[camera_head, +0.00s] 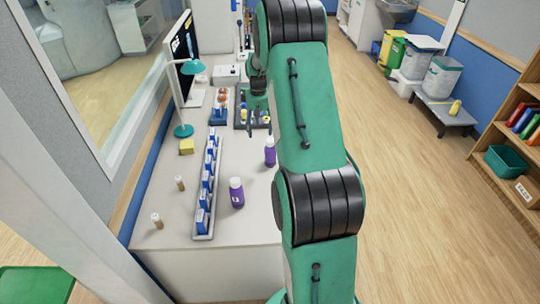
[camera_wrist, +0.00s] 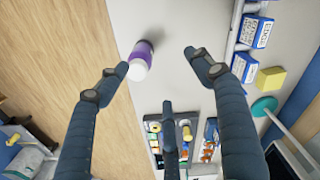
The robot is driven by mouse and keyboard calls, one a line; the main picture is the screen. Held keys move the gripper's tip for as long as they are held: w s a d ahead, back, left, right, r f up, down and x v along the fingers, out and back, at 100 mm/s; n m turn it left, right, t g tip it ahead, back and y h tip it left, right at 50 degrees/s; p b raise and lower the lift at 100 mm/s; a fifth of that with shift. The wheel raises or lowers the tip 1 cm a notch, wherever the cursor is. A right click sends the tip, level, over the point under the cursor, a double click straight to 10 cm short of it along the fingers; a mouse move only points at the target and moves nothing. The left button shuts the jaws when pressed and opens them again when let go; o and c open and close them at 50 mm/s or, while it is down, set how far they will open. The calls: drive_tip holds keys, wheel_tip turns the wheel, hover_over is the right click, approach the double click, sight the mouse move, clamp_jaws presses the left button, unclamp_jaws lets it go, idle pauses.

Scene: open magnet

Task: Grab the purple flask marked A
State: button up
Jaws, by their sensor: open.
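Two purple flasks with white caps stand on the table in the head view: a nearer flask (camera_head: 236,193) and a farther flask (camera_head: 269,152) beside my arm. I cannot read a letter on either. In the wrist view one purple flask (camera_wrist: 145,52) shows between my fingers, closer to the left finger, with its white cap towards me; I cannot tell which of the two it is. My gripper (camera_wrist: 160,72) is open and empty, its three fingers spread above the table. In the head view it is partly hidden by my arm (camera_head: 257,92).
A long rack of blue-and-white boxes (camera_head: 207,185) runs along the table left of the flasks. Open floor lies to the right.

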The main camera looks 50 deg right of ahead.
approach(270, 157)
drive_tip(key=w+d, duration=0.1)
drive_tip(key=w+d+r, duration=0.1)
drive_tip(key=shift+d+r, duration=0.1)
drive_tip(key=shift+d, duration=0.3)
drive_tip(key=shift+s, duration=0.1)
drive_tip(key=shift+f+b, duration=0.75)
drive_tip(key=shift+f, duration=3.5)
drive_tip(key=shift+f, duration=0.1)
drive_tip(key=shift+a+f+b, duration=0.1)
drive_tip(key=shift+f+b, duration=0.55)
drive_tip(key=shift+f, duration=1.85)
drive_tip(key=shift+c, duration=0.5)
drive_tip(key=c, duration=1.3)
